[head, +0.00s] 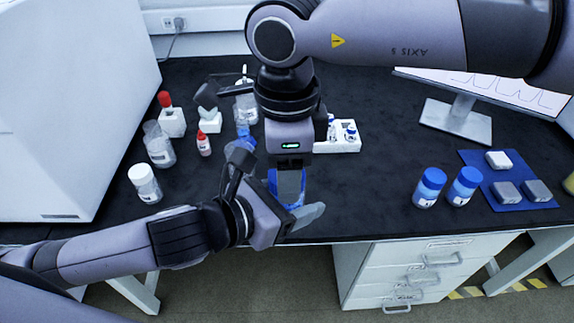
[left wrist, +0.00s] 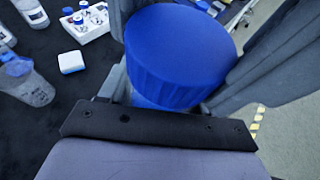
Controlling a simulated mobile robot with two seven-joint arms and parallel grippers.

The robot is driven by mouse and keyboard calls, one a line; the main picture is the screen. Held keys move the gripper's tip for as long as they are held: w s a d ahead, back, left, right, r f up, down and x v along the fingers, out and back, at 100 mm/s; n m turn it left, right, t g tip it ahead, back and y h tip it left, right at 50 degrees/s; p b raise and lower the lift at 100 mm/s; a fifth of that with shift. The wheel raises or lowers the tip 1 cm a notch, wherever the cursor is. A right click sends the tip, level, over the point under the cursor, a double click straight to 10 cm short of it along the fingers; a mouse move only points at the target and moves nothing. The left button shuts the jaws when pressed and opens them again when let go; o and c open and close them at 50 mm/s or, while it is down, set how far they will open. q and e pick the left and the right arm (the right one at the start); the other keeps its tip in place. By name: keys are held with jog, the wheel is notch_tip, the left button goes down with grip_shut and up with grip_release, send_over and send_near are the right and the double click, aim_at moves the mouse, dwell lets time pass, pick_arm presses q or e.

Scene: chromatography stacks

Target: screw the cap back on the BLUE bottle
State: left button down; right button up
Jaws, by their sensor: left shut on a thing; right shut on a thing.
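The blue ribbed cap (left wrist: 180,50) fills the middle of the left wrist view, with a lighter blue bottle part (left wrist: 160,100) just below it. Grey fingers flank the cap on both sides. In the head view my right gripper (head: 288,190) points down from above, shut on the cap, with blue showing around its finger. My left gripper (head: 300,216) comes in from the left, lower down, shut on the blue bottle near the bench's front edge. The fingers hide most of the bottle. I cannot tell how far the cap sits on the neck.
Two blue-capped bottles (head: 430,187) (head: 465,185) stand at right beside a blue mat (head: 481,165) with small blocks. A white vial rack (head: 338,147) stands behind my right gripper. A white-capped jar (head: 145,183) and other bottles stand left.

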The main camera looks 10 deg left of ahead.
jog(key=o, duration=1.2)
jog(key=shift+c, duration=0.2)
jog(key=shift+r, duration=2.3)
jog(key=shift+c, duration=0.4)
